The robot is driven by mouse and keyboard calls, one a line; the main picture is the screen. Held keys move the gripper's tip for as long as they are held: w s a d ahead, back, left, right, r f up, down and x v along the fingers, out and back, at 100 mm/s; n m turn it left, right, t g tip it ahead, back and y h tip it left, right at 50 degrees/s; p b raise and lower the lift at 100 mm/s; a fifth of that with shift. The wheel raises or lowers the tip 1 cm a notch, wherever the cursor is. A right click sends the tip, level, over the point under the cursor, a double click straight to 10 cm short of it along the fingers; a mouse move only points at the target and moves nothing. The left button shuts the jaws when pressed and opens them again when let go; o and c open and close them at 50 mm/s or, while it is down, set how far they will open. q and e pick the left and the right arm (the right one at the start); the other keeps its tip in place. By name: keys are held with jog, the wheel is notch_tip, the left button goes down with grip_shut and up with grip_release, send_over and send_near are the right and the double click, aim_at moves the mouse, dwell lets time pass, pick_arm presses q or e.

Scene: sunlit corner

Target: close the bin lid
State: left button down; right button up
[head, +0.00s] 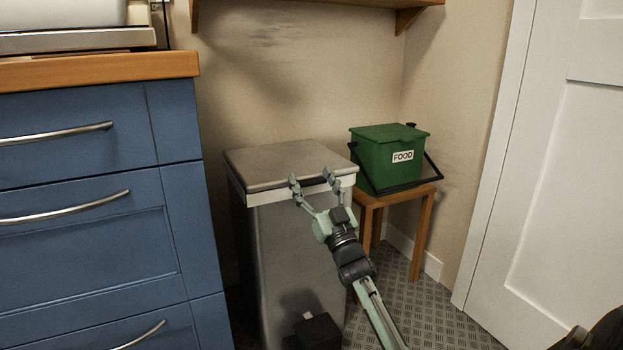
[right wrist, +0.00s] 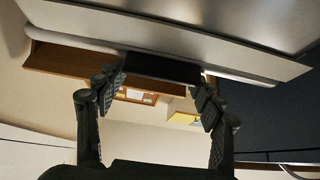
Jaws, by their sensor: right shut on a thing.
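The bin (head: 296,262) is a tall grey metal one with a pale rim band, standing beside the blue drawers. Its grey lid (head: 285,160) lies nearly flat over the top; a thin dark line shows between lid and rim, and I cannot tell whether they touch all round. My right gripper (head: 314,184) is at the lid's front edge, its two fingers apart with something between them. In the right wrist view, the fingers (right wrist: 160,92) are on either side of a black block (right wrist: 162,67) at the edge of a grey panel. My left gripper is not in view.
A green food caddy (head: 381,166) stands on a small wooden stool (head: 428,215) right of the bin. Blue drawers (head: 90,230) stand close on the left. A wooden shelf (head: 320,3) is above, and a white door (head: 555,170) is at right.

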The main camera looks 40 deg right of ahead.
notch_tip(320, 180, down, 2)
jog(key=shift+w+a+f, duration=0.1)
jog(key=shift+a+f, duration=0.05)
jog(key=o, duration=1.6)
jog(key=shift+o, duration=0.5)
jog(key=shift+w+f, duration=0.1)
jog(key=shift+f, duration=0.1)
jog(key=shift+r, duration=0.35)
jog(key=v, duration=1.2)
jog(key=shift+s+r, duration=0.15)
jog(key=shift+s, duration=0.05)
